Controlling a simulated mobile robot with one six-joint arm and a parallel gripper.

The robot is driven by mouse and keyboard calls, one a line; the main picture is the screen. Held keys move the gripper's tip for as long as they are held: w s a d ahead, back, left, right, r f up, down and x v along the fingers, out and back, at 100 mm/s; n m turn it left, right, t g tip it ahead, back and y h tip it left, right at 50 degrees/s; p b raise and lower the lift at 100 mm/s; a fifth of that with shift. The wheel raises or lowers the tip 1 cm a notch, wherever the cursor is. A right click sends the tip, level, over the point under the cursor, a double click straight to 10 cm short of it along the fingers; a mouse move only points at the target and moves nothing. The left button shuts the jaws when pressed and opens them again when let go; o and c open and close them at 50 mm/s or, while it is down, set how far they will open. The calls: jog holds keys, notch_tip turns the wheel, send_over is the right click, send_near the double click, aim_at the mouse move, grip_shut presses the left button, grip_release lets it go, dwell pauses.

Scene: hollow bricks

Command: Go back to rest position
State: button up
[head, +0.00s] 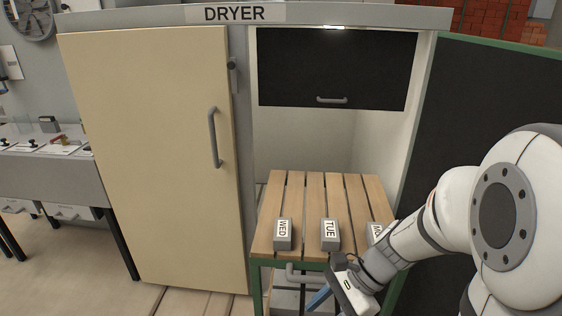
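My arm reaches in from the right in the head view. My gripper (322,298) is low in front of the front edge of a slatted wooden rack (296,197), pointing down and to the left. A blue finger shows at its end, but the rest is cut off or hidden, so I cannot tell how far it is open. No brick is visible in it. Grey blocks labelled WED (282,234) and TUE (330,235) stand on the front of the rack. A third labelled block (377,232) is partly hidden behind my arm.
The rack stands in the opening of the dryer (235,14). A closed cream door (150,160) is on the left, a black raised shutter (335,68) above, and a dark green-edged panel (470,110) on the right. A grey workbench (50,175) stands far left.

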jog(key=s+d+r+n+t+h, duration=0.2)
jog(key=d+r+n+t+h, duration=0.2)
jog(key=n, duration=1)
notch_tip(320, 180, up, 4)
jog(key=d+h, duration=0.3)
jog(key=shift+r+t+h+p, duration=0.25)
jog(key=shift+t+h+p, duration=0.05)
jog(key=shift+h+p, duration=0.1)
jog(key=shift+s, duration=0.1)
jog(key=shift+c, duration=0.7)
